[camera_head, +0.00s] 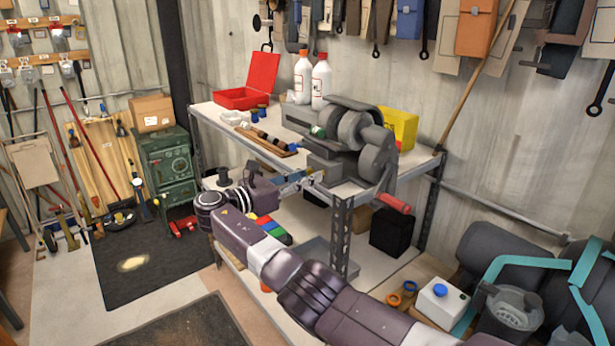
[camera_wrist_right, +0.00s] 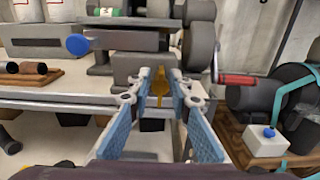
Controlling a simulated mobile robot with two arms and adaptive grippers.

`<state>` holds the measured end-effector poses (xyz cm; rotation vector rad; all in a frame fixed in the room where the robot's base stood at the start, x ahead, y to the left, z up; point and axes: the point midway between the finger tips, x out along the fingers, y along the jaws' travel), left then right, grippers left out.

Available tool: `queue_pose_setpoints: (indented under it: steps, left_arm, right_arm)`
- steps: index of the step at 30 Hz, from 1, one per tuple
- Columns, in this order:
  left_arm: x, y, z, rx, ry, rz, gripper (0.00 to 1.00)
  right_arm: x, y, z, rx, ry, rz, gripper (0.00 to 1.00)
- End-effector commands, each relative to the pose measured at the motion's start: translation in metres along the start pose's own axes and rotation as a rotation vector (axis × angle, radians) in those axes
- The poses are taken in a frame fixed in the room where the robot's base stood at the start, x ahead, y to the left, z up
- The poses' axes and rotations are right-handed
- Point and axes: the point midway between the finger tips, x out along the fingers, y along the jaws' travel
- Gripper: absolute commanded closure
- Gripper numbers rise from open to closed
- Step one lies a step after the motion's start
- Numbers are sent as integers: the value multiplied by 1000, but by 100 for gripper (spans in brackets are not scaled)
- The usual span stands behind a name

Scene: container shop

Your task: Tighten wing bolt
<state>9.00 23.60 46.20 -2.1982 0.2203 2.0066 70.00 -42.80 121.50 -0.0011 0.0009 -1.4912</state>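A small brass-yellow wing bolt (camera_wrist_right: 160,82) sits under the grey bench machine (camera_head: 352,140), at its front. My right gripper (camera_head: 306,178) is at the front edge of the bench, under the machine. In the right wrist view, its two blue-padded fingers (camera_wrist_right: 160,88) point at the machine, one on each side of the bolt. They stand apart with the bolt between their tips; a narrow gap seems to show beside it. In the head view the bolt is hidden at the gripper. My left gripper is not in view.
A red-handled crank (camera_head: 394,203) sticks out at the machine's right. The bench (camera_head: 205,110) also bears a red open box (camera_head: 245,97), white bottles (camera_head: 320,82), a wooden tray and a yellow bin (camera_head: 400,125). A steel bench leg (camera_head: 341,235) stands near my right arm.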

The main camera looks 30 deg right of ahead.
Motion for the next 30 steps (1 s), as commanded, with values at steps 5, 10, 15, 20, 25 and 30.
queue_pose_setpoints:
  steps: [5, 10, 15, 20, 25, 30]
  left_arm:
    - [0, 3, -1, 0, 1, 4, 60]
    - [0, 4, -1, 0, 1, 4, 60]
    - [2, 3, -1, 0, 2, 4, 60]
    - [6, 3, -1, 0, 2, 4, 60]
    - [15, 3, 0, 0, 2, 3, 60]
    - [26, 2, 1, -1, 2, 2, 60]
  right_arm:
    - [0, 0, 0, 0, 0, 0, 100]
    - [0, 0, 0, 1, 0, 0, 100]
    - [0, 0, 0, 23, 0, 0, 100]
    - [0, 0, -1, 85, -1, 0, 100]
    - [0, -1, -2, 204, -1, -1, 100]
    - [0, -2, -3, 359, -2, -2, 100]
